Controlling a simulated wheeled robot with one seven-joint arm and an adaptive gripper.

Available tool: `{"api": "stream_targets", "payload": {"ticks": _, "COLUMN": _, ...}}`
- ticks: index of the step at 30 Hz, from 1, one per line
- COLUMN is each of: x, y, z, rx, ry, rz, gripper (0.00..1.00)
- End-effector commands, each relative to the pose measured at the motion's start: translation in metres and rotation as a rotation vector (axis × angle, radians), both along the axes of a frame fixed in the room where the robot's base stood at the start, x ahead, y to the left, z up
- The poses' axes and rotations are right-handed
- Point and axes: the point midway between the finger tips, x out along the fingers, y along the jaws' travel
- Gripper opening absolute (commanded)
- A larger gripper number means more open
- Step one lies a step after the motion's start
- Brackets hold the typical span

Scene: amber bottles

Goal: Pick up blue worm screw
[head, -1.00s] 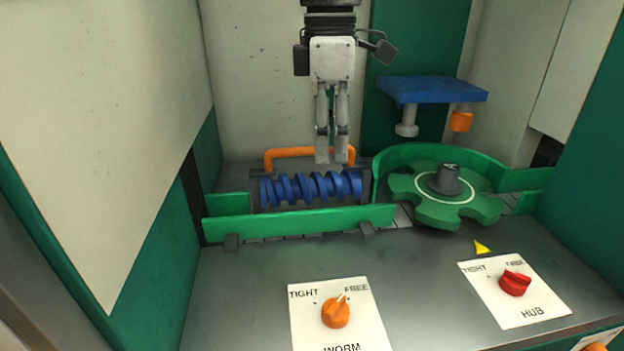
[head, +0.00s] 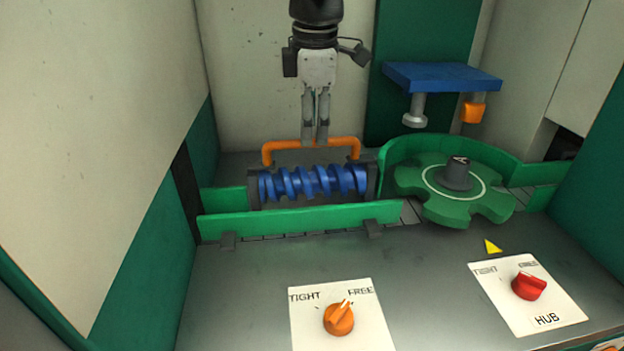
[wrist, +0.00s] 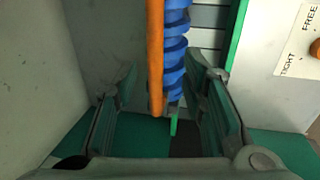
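The blue worm screw (head: 313,182) lies horizontally behind a low green rail, with dark end supports. An orange handle-shaped bar (head: 285,145) arches just behind and above it. My gripper (head: 315,143) points down, with its fingertips at the height of the bar's top in the head view, above and behind the screw. In the wrist view my gripper (wrist: 164,76) is open and empty, fingers well apart. The orange bar (wrist: 155,60) and the blue screw (wrist: 176,50) show side by side in the space between the fingers, the screw nearer the right finger.
The green rail (head: 300,220) runs along the screw's front. A green star-shaped hub wheel (head: 450,205) with a curved green guard stands to the right, under a blue shelf (head: 440,77). Knob plates for worm (head: 338,318) and hub (head: 528,288) lie in front.

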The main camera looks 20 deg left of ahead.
Motion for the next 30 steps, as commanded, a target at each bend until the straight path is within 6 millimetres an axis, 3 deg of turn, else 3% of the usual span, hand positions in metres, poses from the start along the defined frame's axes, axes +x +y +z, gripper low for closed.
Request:
{"api": "stream_targets", "payload": {"ticks": 12, "x": 0.013, "y": 0.005, "z": -0.047, "rx": -0.001, "ry": 0.002, "rz": 0.000, "gripper": 0.38}}
{"api": "stream_targets", "payload": {"ticks": 21, "x": 0.014, "y": 0.006, "z": -0.050, "rx": 0.001, "ry": -0.001, "rz": -0.001, "gripper": 0.38}}
{"api": "stream_targets", "payload": {"ticks": 26, "x": 0.014, "y": 0.006, "z": -0.050, "rx": 0.001, "ry": -0.001, "rz": -0.001, "gripper": 0.02}}
{"api": "stream_targets", "payload": {"ticks": 30, "x": 0.014, "y": 0.006, "z": -0.050, "rx": 0.000, "ry": 0.000, "rz": -0.001, "gripper": 0.00}}
